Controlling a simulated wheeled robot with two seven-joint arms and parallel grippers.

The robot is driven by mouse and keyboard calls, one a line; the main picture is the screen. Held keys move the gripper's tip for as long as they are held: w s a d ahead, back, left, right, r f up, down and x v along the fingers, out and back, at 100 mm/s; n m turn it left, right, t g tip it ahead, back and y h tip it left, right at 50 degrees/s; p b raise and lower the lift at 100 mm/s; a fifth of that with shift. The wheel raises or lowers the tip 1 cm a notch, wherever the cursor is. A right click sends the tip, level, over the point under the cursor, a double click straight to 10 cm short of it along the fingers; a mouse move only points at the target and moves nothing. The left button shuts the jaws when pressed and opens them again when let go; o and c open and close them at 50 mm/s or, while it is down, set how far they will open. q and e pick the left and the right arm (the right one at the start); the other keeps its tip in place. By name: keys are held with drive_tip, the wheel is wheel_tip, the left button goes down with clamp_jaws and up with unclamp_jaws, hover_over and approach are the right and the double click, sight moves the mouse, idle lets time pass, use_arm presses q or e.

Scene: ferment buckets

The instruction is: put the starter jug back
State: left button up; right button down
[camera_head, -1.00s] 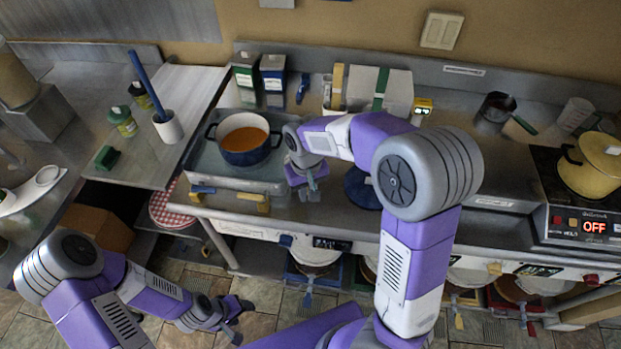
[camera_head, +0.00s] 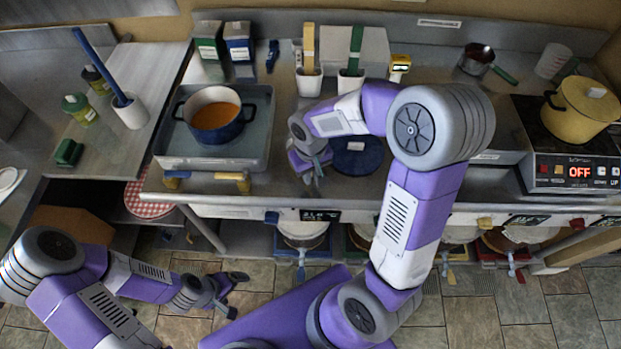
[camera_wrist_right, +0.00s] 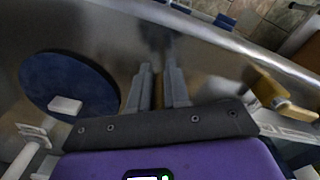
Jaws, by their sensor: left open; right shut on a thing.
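A clear measuring jug (camera_head: 553,61) stands at the back right of the counter; I cannot tell whether it is the starter jug. My right gripper (camera_head: 312,172) is low over the counter, between the metal tray and a dark blue round lid (camera_head: 355,157). In the right wrist view its fingers (camera_wrist_right: 158,88) are shut on a small tan thing, mostly hidden between them. The lid (camera_wrist_right: 70,82) lies left of the fingers there, apart from them. My left gripper (camera_head: 235,292) is open and empty, low over the tiled floor in front of the counter.
A blue pot (camera_head: 217,117) of orange liquid sits in the metal tray (camera_head: 258,150). A saucepan (camera_head: 476,60) with a green handle and a yellow pot (camera_head: 578,108) on a burner unit reading OFF stand right. Two white holders (camera_head: 309,84) stand behind my right gripper.

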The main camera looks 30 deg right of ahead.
sight(311, 186)
drive_tip(key=shift+f, duration=1.3)
drive_tip(key=shift+f+b, duration=0.15)
drive_tip(key=shift+b, duration=0.25)
drive_tip(key=c, duration=1.1)
unclamp_jaws()
drive_tip(key=shift+r, duration=0.2)
wheel_tip(311, 186, up, 12)
drive_tip(key=p, duration=0.3)
